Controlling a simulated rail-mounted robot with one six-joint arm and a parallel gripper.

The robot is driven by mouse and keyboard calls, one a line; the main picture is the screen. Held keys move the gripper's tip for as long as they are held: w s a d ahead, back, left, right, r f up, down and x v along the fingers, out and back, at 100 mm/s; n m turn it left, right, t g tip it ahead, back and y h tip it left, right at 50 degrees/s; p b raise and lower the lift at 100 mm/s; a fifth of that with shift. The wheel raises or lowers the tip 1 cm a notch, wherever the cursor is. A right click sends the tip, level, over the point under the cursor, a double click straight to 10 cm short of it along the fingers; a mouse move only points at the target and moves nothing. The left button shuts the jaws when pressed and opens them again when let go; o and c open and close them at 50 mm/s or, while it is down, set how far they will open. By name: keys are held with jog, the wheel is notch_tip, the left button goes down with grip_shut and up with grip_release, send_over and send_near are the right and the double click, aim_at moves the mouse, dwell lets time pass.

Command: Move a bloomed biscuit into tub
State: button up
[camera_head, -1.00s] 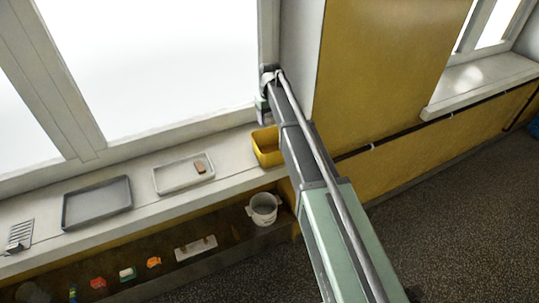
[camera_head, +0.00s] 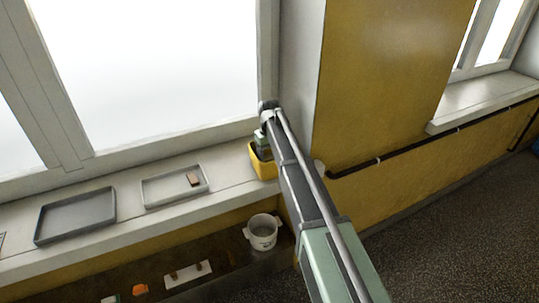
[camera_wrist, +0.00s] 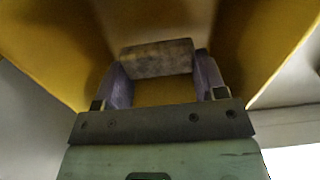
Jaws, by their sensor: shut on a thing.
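The yellow tub (camera_head: 260,169) stands on the sill at its right end, partly hidden behind my arm. My gripper (camera_wrist: 158,66) is shut on a greyish-brown mottled biscuit (camera_wrist: 157,57), held between its two purple fingers. In the wrist view the yellow walls of the tub (camera_wrist: 45,40) rise on both sides of the fingers and biscuit, so they are in or just at the tub's mouth. In the head view my wrist is over the tub and the held biscuit is hidden. Another brown biscuit (camera_head: 193,180) lies in the pale tray (camera_head: 160,198).
A dark grey tray (camera_head: 75,216) sits empty on the sill to the left. Below the sill are a white bucket (camera_head: 262,232), a pale board (camera_head: 188,273) and a small orange thing (camera_head: 140,289). A wall corner stands right behind my arm.

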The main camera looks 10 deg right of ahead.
jog(key=shift+f+b, duration=0.4)
jog(key=shift+f, duration=0.15)
jog(key=o, duration=0.7)
jog(key=shift+r, duration=0.1)
notch_tip(320, 180, up, 13)
jog(key=p, duration=1.4)
jog(key=s+m, duration=0.1)
jog(key=s, duration=1)
jog(key=s+m, duration=0.1)
jog(key=s, duration=2.1)
jog(key=shift+s+m+b, duration=0.3)
jog(key=shift+m+b, duration=0.05)
jog(key=shift+m, duration=0.05)
